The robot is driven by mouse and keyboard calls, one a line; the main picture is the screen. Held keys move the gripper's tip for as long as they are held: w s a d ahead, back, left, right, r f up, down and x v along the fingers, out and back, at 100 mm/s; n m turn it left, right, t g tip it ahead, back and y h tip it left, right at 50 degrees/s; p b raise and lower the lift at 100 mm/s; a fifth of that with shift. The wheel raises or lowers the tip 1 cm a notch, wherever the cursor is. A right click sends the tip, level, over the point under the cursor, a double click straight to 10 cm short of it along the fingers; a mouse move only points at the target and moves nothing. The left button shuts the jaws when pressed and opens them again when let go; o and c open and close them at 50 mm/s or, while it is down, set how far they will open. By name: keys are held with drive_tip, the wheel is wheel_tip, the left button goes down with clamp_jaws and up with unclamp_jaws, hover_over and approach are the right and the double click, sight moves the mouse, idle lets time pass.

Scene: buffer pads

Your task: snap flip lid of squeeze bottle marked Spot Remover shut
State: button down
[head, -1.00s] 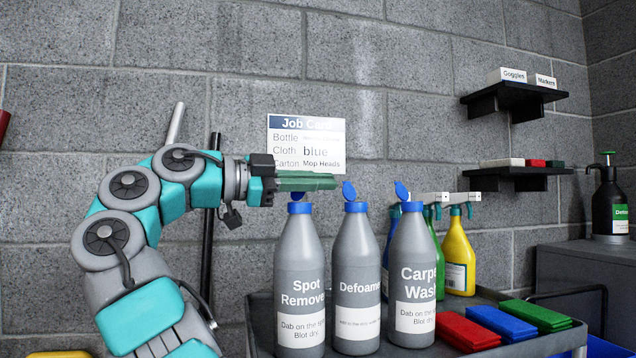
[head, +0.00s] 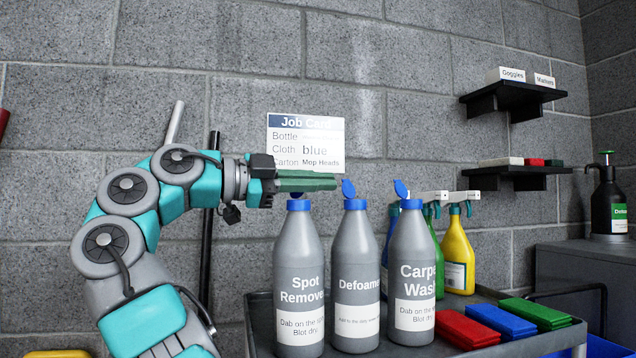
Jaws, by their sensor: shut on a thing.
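The grey squeeze bottle marked Spot Remover (head: 298,260) stands upright at the left of a row of three on the cart. Its blue cap (head: 299,205) shows just under my gripper (head: 318,181). A bit of blue flip lid (head: 296,195) rises from the cap, and its upper part is hidden by the green fingers. The fingers lie level across the bottle top, pointing right. My gripper is shut, apparently on this lid, though the contact itself is hidden.
Close to the right stand the Defoamer bottle (head: 356,270) and the Carpet Wash bottle (head: 413,260), with blue lids raised. Spray bottles (head: 458,255) stand behind. Red, blue and green folded cloths (head: 500,320) lie at right. A job card (head: 306,145) hangs on the wall behind.

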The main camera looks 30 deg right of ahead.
drive_tip(key=shift+f, duration=0.1)
drive_tip(key=shift+s+f+m+b, duration=0.2)
drive_tip(key=shift+m+b, duration=0.1)
drive_tip(key=shift+m, duration=0.6)
drive_tip(key=c, duration=1)
unclamp_jaws()
